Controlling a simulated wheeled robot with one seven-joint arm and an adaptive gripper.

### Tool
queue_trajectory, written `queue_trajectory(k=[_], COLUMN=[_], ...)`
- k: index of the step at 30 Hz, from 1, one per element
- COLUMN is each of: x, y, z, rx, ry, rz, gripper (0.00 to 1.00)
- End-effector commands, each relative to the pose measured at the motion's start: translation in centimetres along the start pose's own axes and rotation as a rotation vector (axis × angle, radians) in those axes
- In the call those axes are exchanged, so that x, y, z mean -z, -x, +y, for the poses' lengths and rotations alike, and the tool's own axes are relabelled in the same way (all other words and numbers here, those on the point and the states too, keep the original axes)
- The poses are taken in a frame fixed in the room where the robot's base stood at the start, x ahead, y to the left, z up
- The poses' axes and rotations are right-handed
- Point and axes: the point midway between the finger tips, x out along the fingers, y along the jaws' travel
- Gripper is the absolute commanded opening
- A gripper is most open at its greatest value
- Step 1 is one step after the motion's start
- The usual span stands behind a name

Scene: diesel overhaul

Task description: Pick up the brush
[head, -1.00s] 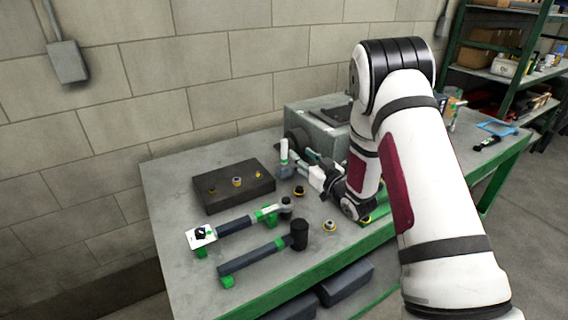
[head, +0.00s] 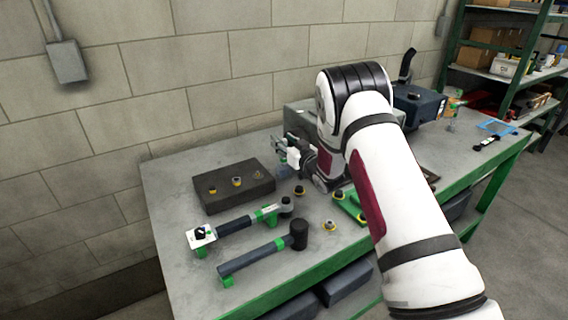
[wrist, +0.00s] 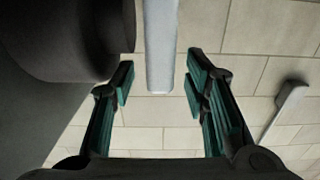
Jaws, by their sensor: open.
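A pale upright piece, which looks like the brush (head: 282,163), stands on the workbench in front of the grey machine, partly hidden by my gripper (head: 284,146). In the wrist view, a pale grey bar, likely the brush's handle (wrist: 160,40), comes in from the top edge. Its rounded end lies between the green-padded fingers of my gripper (wrist: 162,80), with gaps on both sides. My gripper is open. The bristles cannot be made out.
A dark round machine part (wrist: 75,40) is close to the left finger. On the workbench (head: 170,185), a dark block (head: 235,190), a black-headed hammer (head: 298,235), a ratchet-like tool (head: 240,224) and small fittings lie left and in front. A blue-grey box (head: 420,104) stands at the back right.

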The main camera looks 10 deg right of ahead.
Motion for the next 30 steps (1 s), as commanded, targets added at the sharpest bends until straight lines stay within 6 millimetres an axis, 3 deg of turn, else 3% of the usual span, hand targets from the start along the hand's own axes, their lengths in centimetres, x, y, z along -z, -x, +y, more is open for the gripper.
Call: queue_trajectory(k=[5,11,23,30], x=[0.0,0.0,0.2,2.3], y=[0.0,0.0,0.0,-0.1], z=[0.0,0.0,0.0,0.0], rx=[0.000,0.000,0.000,0.000], ry=[0.000,0.000,0.000,0.001], rz=[0.000,0.000,0.001,0.005], gripper=[0.42,0.00,0.00,0.00])
